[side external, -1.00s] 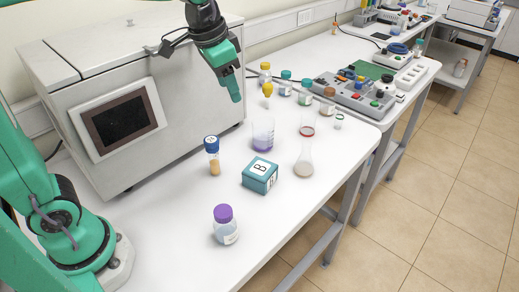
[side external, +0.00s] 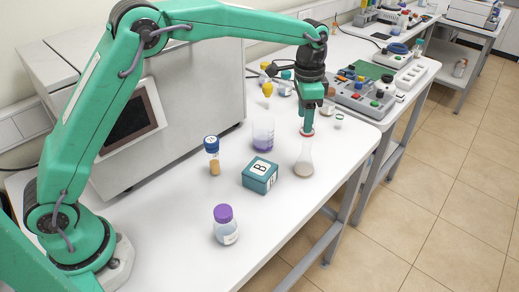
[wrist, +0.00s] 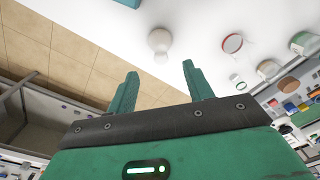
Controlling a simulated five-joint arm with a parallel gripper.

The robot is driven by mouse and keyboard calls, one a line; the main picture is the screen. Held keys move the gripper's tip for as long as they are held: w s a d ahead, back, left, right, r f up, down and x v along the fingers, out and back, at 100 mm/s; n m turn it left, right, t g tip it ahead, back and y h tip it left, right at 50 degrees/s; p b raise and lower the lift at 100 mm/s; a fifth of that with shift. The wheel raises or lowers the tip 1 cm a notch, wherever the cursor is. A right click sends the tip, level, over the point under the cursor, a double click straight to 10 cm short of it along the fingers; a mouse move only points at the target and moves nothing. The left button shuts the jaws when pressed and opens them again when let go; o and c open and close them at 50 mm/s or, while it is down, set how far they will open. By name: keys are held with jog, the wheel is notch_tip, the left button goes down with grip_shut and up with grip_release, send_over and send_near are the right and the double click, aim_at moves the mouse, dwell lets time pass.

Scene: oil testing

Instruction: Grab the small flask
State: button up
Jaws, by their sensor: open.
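The small flask (side external: 303,162) is clear, conical and narrow-necked, with a pale beige content. It stands upright on the white table near its right edge. My gripper (side external: 307,131) points down and shows just above the flask's neck in the side view; the exact gap between them is unclear. In the wrist view my gripper (wrist: 160,72) is open with nothing between its fingers. The flask (wrist: 160,42) shows beyond the fingertips, roughly in line with the space between them.
A red-based glass vessel (wrist: 232,44) stands close to the flask. A purple-liquid beaker (side external: 263,138), a teal box marked B (side external: 260,177), a blue-capped vial (side external: 212,158) and a purple-capped jar (side external: 225,228) stand to the left. The table's front right is clear.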

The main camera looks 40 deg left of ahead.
aim_at(307, 143)
jog(key=shift+w+d+f+m, duration=0.15)
jog(key=shift+w+d+f, duration=0.2)
jog(key=shift+f, duration=0.25)
jog(key=shift+w+d+f+m, duration=0.15)
jog(key=shift+w+d+f, duration=0.15)
jog(key=shift+f, duration=0.3)
jog(key=shift+s+a+f, duration=0.1)
jog(key=shift+a+f, duration=0.05)
jog(key=shift+f, duration=3.75)
grip_shut()
